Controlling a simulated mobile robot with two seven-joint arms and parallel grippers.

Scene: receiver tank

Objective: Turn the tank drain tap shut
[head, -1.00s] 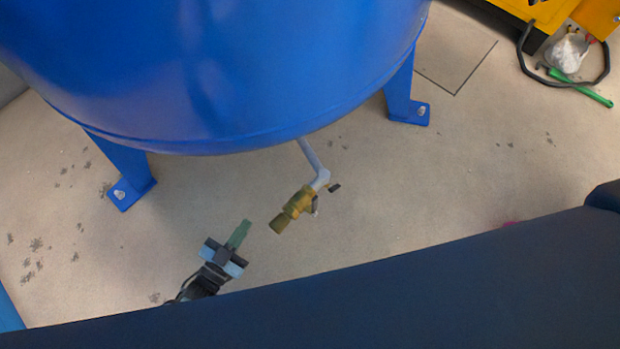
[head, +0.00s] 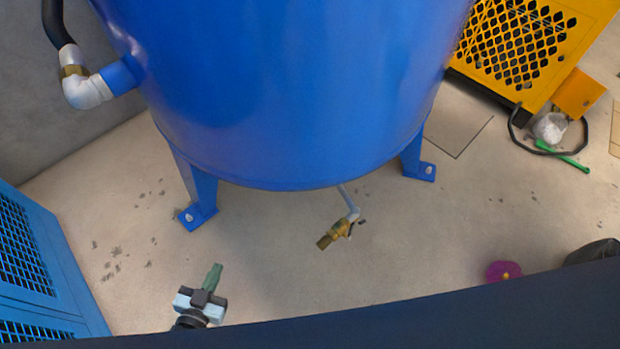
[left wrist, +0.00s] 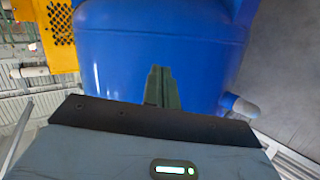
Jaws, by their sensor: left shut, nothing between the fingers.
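The brass drain tap (head: 336,232) hangs on a grey pipe (head: 349,203) under the blue tank (head: 300,100), above the floor. Its handle is too small to make out clearly; a small dark piece shows at its right side. My left gripper (head: 213,273) is shut and empty, to the left of the tap and apart from it, lower in the head view. In the left wrist view its green fingers (left wrist: 160,85) are together in front of the blue tank (left wrist: 120,60); the tap does not show there. My right gripper is not in view.
Tank legs (head: 196,190) stand on both sides. A blue mesh cabinet (head: 30,260) is at the left, and a yellow grille machine (head: 520,45) at the back right. A purple object (head: 503,271) lies at the lower right. The floor around the tap is clear.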

